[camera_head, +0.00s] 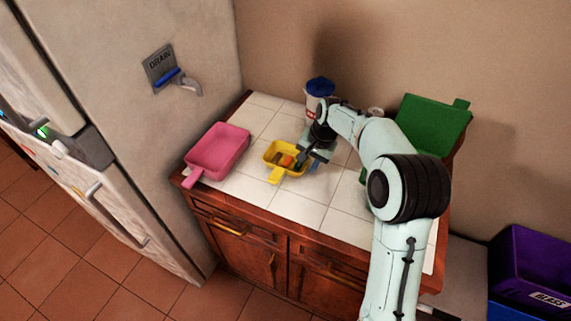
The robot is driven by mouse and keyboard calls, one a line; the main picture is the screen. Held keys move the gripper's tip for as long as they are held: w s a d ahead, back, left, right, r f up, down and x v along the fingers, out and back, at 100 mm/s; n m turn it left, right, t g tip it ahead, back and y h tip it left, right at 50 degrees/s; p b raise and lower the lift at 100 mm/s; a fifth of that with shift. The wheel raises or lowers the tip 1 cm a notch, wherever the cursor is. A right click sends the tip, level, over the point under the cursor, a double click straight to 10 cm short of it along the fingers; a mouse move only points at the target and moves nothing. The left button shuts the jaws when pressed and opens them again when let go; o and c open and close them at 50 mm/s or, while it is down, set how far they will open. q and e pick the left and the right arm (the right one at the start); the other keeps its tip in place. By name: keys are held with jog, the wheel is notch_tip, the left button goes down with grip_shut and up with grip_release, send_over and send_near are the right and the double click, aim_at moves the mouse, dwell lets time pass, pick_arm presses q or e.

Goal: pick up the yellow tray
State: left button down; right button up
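The yellow tray (278,175) is a small open tray with a handle toward the front. It sits on the white tiled counter top, and a few small orange and dark items (286,160) lie in it. My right gripper (303,163) is at the tray's right side, pointing down at or over its rim. The fingers are dark and small here, so I cannot tell whether they are open or touch the tray. My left gripper is not in view.
A pink tray (217,151) lies left on the counter (297,207). A blue-lidded container (320,88) stands behind my gripper. A green tray (432,122) leans at the back right. The fridge (130,110) borders the left, and purple and blue bins (530,265) stand at right.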

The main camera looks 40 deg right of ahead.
jog(key=shift+f, duration=0.25)
dwell(0.5)
grip_shut()
